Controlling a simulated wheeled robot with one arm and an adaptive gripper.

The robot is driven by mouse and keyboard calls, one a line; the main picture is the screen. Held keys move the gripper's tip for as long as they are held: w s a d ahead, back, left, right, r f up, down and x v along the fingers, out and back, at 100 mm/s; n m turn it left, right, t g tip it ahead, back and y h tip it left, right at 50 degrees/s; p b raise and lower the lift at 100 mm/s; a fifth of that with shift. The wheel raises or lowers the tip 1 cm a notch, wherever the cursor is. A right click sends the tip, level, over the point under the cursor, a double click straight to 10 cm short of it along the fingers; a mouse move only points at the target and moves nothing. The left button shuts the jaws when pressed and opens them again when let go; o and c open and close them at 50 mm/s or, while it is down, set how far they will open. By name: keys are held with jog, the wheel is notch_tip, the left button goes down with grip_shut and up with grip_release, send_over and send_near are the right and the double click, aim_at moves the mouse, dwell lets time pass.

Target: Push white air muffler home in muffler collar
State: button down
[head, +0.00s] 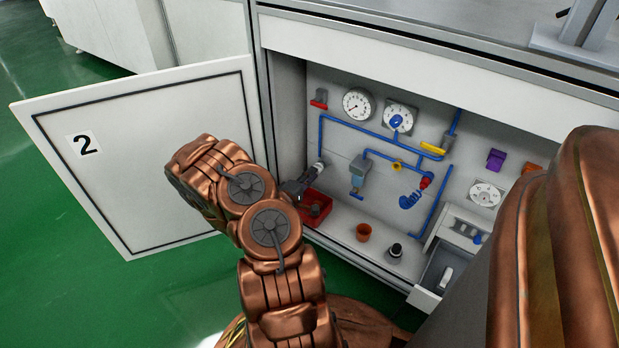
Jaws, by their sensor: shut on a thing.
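My arm reaches into the open cabinet, and my gripper (307,180) is at the left end of the blue piping, above a red bin. It is shut on a small pale piece, which looks like the white air muffler (318,168). The piece is at the lower end of the left vertical blue pipe (321,135). The muffler collar cannot be told apart at this size; the fingers and the piece cover that spot. I cannot tell how deep the muffler sits or whether it touches the collar.
The red bin (318,203), an orange cup (363,232) and a black-and-white fitting (395,251) stand on the cabinet floor. Gauges (357,104), a grey-green unit (360,170) and a blue coiled hose (410,199) are on the back panel. The cabinet door (150,150) hangs open at left.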

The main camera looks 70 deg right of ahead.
jog(key=shift+b+x, duration=0.4)
jog(key=shift+x, duration=0.4)
jog(key=c, duration=1.1)
grip_release()
jog(key=shift+o, duration=0.2)
jog(key=v, duration=1.2)
jog(key=shift+c, duration=0.4)
